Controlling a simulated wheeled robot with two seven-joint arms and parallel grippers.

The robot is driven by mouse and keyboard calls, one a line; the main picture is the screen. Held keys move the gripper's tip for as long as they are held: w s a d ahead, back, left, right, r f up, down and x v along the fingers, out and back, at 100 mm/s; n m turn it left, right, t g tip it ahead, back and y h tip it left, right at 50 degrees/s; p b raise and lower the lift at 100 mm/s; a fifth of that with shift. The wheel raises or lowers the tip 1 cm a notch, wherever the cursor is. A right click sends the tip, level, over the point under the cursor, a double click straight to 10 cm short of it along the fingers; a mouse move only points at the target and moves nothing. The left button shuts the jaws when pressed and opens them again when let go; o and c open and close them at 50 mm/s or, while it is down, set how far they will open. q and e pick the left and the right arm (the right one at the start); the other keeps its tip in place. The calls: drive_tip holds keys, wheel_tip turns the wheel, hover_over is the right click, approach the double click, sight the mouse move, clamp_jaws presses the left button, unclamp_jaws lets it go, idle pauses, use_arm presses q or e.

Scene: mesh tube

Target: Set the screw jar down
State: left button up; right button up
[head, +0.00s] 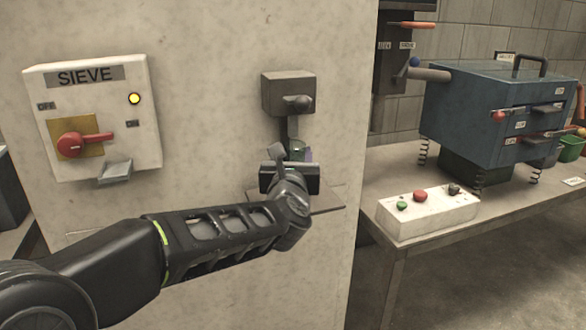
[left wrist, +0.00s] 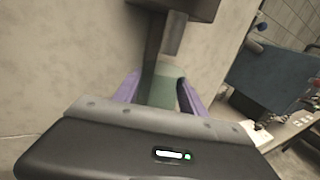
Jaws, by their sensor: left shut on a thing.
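The screw jar (head: 297,147) is a small green jar, mostly hidden behind my left gripper (head: 296,158) in the head view. The left gripper reaches in from the front at a small shelf (head: 325,198) on the concrete wall, below a grey dispenser box (head: 289,93). In the left wrist view the green jar (left wrist: 164,88) sits between the purple fingers, and the gripper is shut on it. The jar is under the dispenser's spout. I cannot tell whether its base touches the shelf. My right gripper is not in view.
A white SIEVE switch box (head: 91,118) with a red handle and a lit yellow lamp is on the wall at left. At right, a bench (head: 400,160) carries a blue sieve machine (head: 480,110) on springs and a white button box (head: 427,212).

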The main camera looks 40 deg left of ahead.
use_arm(q)
drive_tip(key=shift+w+a, duration=0.25)
drive_tip(key=shift+w, duration=0.15)
drive_tip(key=shift+f+b, duration=0.35)
drive_tip(key=shift+f, duration=1.4)
drive_tip(key=shift+f+b, duration=0.2)
drive_tip(key=shift+b, duration=0.1)
drive_tip(key=o, duration=1.5)
drive_tip(key=shift+r, duration=0.1)
drive_tip(key=shift+r+p, duration=0.2)
drive_tip(key=shift+p, duration=0.2)
drive_tip(key=v, duration=1.2)
drive_tip(key=shift+s+f, duration=0.1)
drive_tip(key=shift+f, duration=0.05)
